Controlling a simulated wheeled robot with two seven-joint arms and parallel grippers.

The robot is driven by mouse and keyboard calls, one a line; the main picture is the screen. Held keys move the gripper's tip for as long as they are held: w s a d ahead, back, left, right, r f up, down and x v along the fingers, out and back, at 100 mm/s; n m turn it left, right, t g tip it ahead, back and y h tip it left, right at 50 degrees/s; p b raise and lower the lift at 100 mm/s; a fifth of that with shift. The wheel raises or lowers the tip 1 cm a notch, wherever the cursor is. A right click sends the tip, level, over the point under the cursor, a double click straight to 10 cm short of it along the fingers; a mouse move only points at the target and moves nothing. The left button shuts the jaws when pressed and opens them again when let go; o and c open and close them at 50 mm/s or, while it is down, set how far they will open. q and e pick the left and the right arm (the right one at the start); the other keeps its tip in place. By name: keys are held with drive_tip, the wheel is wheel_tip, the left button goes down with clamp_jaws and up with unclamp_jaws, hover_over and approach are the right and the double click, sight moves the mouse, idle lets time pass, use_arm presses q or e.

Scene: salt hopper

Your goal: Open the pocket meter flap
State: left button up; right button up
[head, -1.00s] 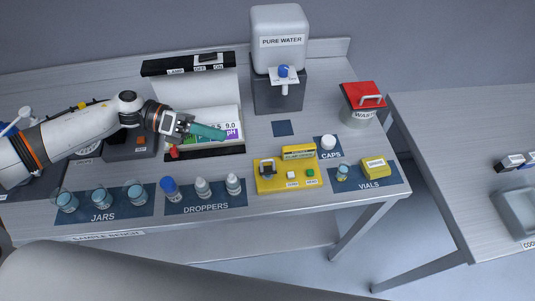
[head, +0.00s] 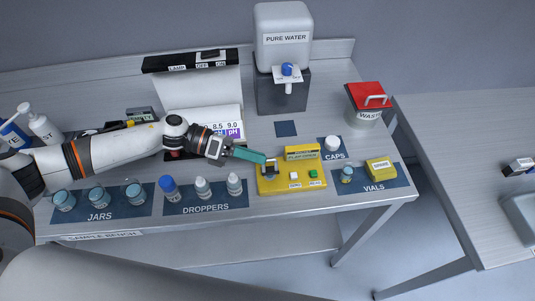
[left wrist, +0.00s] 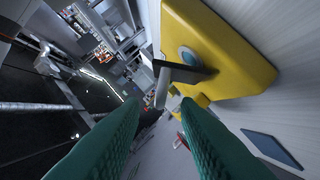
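The yellow pocket meter (head: 282,187) lies at the front middle of the bench; it fills the upper right of the left wrist view (left wrist: 225,50). Its dark flap (head: 270,164) is at the meter's left end, partly covered by my fingertips in the head view. In the left wrist view the dark flap bar (left wrist: 185,72) crosses a round blue-grey well (left wrist: 188,55), with a grey rod-like end. My left gripper (head: 262,158) has teal fingers parted around empty space, just short of the flap. I cannot tell if they touch. My right gripper is not in view.
Droppers (head: 203,188) and jars (head: 98,195) stand left of the meter, under my left arm. The water tank (head: 283,90) stands farther back.

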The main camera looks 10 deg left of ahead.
sight(268, 160)
use_arm(q)
drive_tip(key=shift+p+x, duration=0.35)
drive_tip(key=shift+x, duration=1.45)
